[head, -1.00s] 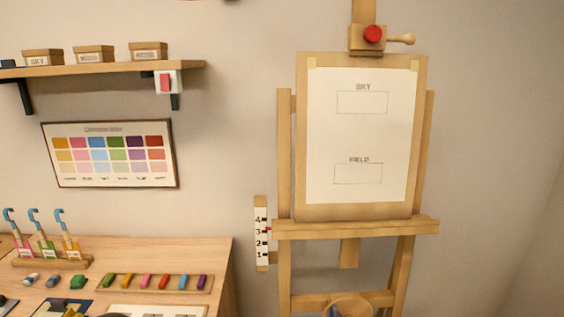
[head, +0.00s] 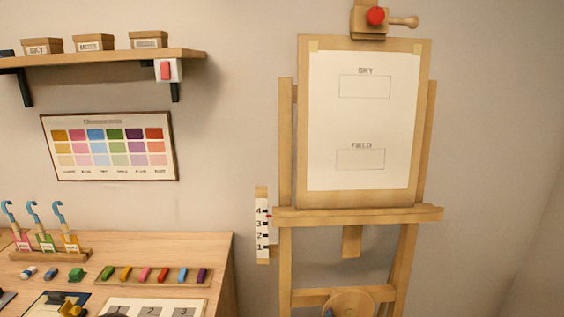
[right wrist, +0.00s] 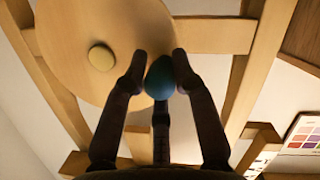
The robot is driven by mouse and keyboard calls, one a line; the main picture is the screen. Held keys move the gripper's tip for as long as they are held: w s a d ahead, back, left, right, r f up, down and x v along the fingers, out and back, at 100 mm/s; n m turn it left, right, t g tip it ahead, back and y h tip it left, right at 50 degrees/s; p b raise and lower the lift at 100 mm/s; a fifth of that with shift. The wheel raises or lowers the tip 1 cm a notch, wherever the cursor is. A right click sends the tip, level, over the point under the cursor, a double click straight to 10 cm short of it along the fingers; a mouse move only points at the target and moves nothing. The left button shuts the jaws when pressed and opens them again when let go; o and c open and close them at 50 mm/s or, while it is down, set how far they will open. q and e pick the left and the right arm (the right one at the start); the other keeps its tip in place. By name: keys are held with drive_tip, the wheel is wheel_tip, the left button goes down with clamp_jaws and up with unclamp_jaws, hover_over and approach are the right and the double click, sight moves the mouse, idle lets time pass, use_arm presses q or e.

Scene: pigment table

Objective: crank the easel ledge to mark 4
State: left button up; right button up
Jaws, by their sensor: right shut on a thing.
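The wooden easel (head: 286,150) stands at the right in the head view, with its ledge (head: 360,215) across the front. A white scale (head: 262,238) marked 1 to 4 is beside the ledge's left end. A small red pointer (head: 269,216) sits between marks 3 and 4, closer to 4. The round crank wheel (head: 352,300) is below the ledge, cut off by the picture's bottom edge; it also shows in the right wrist view (right wrist: 70,45). My right gripper (right wrist: 160,72) is shut on the wheel's blue knob (right wrist: 160,78). My left gripper is not in view.
A board with a paper sheet (head: 362,120) rests on the ledge, below a clamp with a red knob (head: 376,16). The wooden table (head: 170,250) at the left holds a tray of coloured sticks (head: 155,274) and hooked tools (head: 58,225). Wall space right of the easel is clear.

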drive_tip(key=f, duration=0.2)
drive_tip(key=f+b, duration=0.1)
drive_tip(key=shift+s+d, duration=0.2)
drive_tip(key=shift+d, duration=0.05)
drive_tip(key=shift+w+r, duration=0.1)
drive_tip(key=shift+r, duration=0.1)
drive_tip(key=shift+d+f, duration=0.2)
drive_tip(key=shift+f, duration=0.05)
drive_tip(key=shift+d+f+b, duration=0.15)
drive_tip(key=shift+f+b, duration=0.05)
drive_tip(key=shift+b, duration=0.2)
drive_tip(key=o, duration=1.2)
drive_tip(key=shift+d, duration=0.1)
